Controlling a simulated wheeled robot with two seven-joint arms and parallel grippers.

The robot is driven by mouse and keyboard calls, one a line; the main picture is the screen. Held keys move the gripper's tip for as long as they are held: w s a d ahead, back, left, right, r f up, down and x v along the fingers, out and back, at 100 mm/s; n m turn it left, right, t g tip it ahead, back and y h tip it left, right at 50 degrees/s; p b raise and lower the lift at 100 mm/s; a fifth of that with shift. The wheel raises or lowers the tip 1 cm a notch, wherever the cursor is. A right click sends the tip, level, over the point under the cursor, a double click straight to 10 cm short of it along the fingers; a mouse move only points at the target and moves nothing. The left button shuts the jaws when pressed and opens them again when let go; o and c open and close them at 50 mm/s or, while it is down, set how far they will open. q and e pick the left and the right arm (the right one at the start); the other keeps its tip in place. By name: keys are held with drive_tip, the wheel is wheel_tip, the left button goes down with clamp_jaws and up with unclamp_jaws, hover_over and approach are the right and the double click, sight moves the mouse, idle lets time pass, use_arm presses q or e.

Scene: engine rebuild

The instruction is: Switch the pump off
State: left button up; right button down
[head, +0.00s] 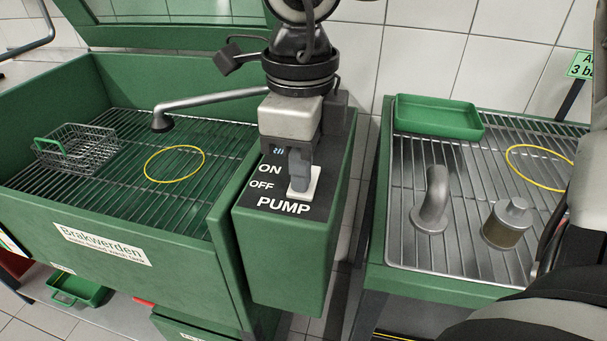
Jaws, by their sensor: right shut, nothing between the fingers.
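The pump switch box (280,268) is a green housing with a black top plate marked ON, OFF and PUMP, beside the wash tank. A pale switch (314,190) sits on the plate to the right of the word OFF. My right gripper (301,184) is shut and empty, pointing down with its fingertips at the switch. It hides much of the switch, so I cannot tell its position or whether the fingers touch it. My left gripper is not in view.
The green wash tank (110,228) holds a wire basket (78,150), a yellow ring (174,164) and a grey spout (215,102). A right-hand bench holds a green tray (438,118), a bent metal pipe (432,203), a metal cylinder (507,224) and another yellow ring (537,182).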

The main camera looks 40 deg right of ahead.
wheel_tip(320, 180, up, 7)
drive_tip(key=p, duration=0.4)
idle(0.4)
idle(0.4)
